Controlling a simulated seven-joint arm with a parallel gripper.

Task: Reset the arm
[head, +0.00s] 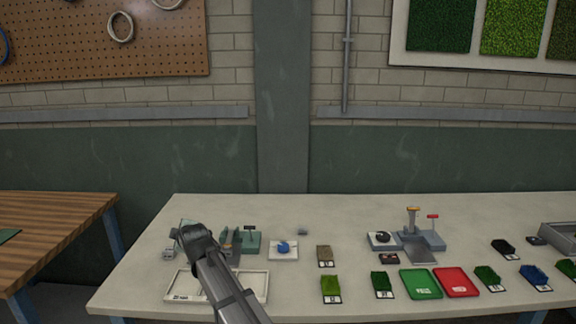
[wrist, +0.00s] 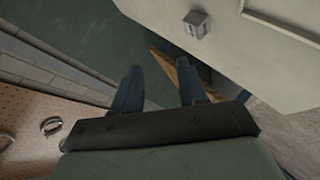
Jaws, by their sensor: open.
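My gripper (wrist: 158,88) is open and empty, its two dark fingers spread apart in the wrist view. In the head view my arm reaches up from the bottom edge over the left part of the pale table (head: 330,212), and it partly hides a white tray (head: 258,290). The fingers are hard to make out there. In the wrist view the table (wrist: 235,65) lies to the right of the fingers, with a small grey block (wrist: 196,24) on it. Floor and a wooden table edge show beyond the fingers.
A green device (head: 252,242) and a white pad with a blue piece (head: 283,248) stand close right of my arm. Turf samples, a green tray (head: 421,283), a red tray (head: 456,282) and a grey test stand (head: 418,245) fill the right. A wooden bench (head: 50,235) stands left.

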